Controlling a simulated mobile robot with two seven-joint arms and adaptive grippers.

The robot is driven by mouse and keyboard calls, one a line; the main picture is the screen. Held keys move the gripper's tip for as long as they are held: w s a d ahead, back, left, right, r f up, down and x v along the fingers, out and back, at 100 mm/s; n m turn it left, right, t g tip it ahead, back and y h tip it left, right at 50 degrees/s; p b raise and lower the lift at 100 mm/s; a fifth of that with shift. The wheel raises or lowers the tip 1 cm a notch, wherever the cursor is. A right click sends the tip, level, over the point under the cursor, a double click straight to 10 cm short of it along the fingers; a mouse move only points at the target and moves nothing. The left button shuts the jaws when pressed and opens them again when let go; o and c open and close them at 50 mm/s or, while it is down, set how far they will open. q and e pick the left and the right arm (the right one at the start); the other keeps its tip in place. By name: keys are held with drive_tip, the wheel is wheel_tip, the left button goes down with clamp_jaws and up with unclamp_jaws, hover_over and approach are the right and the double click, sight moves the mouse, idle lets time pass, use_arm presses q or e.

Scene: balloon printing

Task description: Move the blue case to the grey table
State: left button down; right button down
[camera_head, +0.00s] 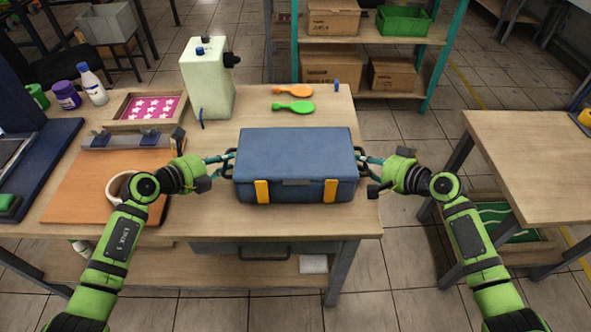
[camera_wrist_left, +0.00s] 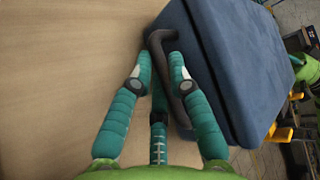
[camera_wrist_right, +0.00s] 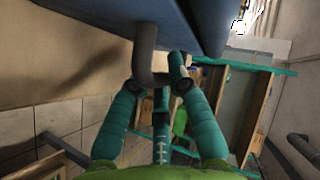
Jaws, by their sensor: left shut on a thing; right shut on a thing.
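The blue case (camera_head: 295,155) is closed, with two yellow latches on its front and a dark handle at each end. It is level over the front right part of the wooden workbench (camera_head: 310,222); I cannot tell whether it touches the top. My left gripper (camera_head: 226,161) is shut on its left handle, which also shows in the left wrist view (camera_wrist_left: 165,55). My right gripper (camera_head: 371,168) is shut on its right handle, seen in the right wrist view (camera_wrist_right: 146,50). No table with a clearly grey top is in view; another wooden-topped table (camera_head: 545,155) stands at the right.
A pale green machine (camera_head: 207,85), an orange paddle (camera_head: 293,90) and a green paddle (camera_head: 294,106) are behind the case. A clipboard (camera_head: 95,185) with a mug, a pink star tray (camera_head: 150,107) and bottles lie left. Tiled floor separates the two tables. A shelf (camera_head: 375,47) holds boxes behind.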

drive_tip(key=shift+r+p, duration=2.5)
drive_tip(key=shift+r, duration=0.15)
